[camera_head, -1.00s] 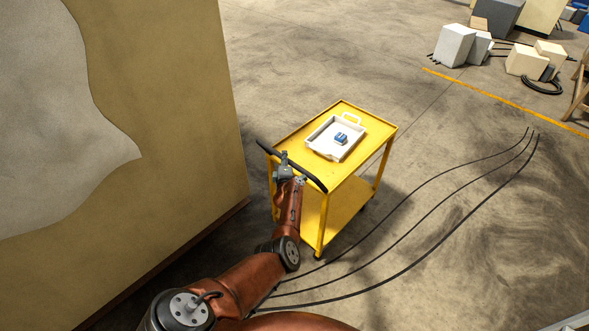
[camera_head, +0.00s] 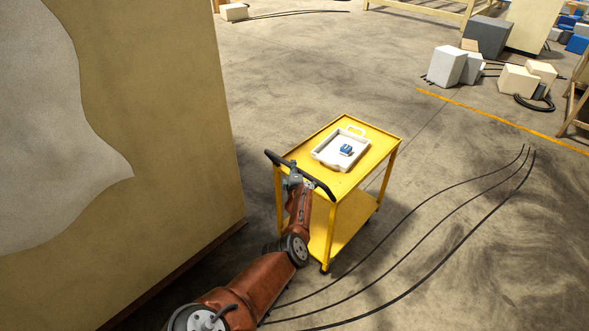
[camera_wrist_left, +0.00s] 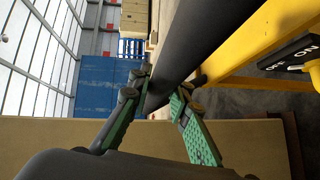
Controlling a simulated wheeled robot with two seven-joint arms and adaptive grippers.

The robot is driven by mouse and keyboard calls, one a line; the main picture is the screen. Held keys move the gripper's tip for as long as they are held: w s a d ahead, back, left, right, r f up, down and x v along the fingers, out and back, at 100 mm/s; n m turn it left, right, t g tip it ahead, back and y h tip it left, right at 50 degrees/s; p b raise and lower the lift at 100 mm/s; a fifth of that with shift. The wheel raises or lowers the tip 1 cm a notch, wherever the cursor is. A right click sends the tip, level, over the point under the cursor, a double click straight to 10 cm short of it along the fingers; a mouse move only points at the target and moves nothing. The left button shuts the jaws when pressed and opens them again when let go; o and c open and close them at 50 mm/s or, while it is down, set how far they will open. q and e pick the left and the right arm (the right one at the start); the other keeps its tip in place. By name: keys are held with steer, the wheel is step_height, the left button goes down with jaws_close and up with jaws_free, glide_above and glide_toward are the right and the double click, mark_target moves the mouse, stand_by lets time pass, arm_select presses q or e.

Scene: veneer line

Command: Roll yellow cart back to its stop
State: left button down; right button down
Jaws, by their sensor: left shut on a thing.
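The yellow cart (camera_head: 358,191) stands upright on the concrete floor in the middle of the head view, with an upper and a lower shelf. A white tray (camera_head: 324,153) with a blue item (camera_head: 346,150) in it rests on the upper shelf. My left gripper (camera_head: 292,181) is shut on the cart's black push handle (camera_head: 316,184), at the cart's near left end. In the left wrist view my gripper's green fingers (camera_wrist_left: 160,101) sit on both sides of the dark handle bar (camera_wrist_left: 190,40). My right gripper is not in view. I cannot make out a stop for the cart.
A large tan panel or stack (camera_head: 170,150) stands close on the left. Dark cables (camera_head: 440,212) lie on the floor right of the cart. A yellow floor line (camera_head: 500,117) runs beyond it, with grey and cream blocks (camera_head: 447,66) behind. Open floor lies behind the cart.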

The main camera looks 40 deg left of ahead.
arm_select(q)
steer(key=c, duration=1.8)
jaws_free()
steer(key=shift+a, duration=0.1)
steer(key=shift+o, duration=0.2)
steer(key=shift+s+d+r, duration=0.15)
steer(key=shift+d+r, duration=0.05)
steer(key=shift+d, duration=0.4)
steer(key=v, duration=1.1)
steer(key=shift+s+a+f, duration=0.15)
steer(key=shift+s+a, duration=0.05)
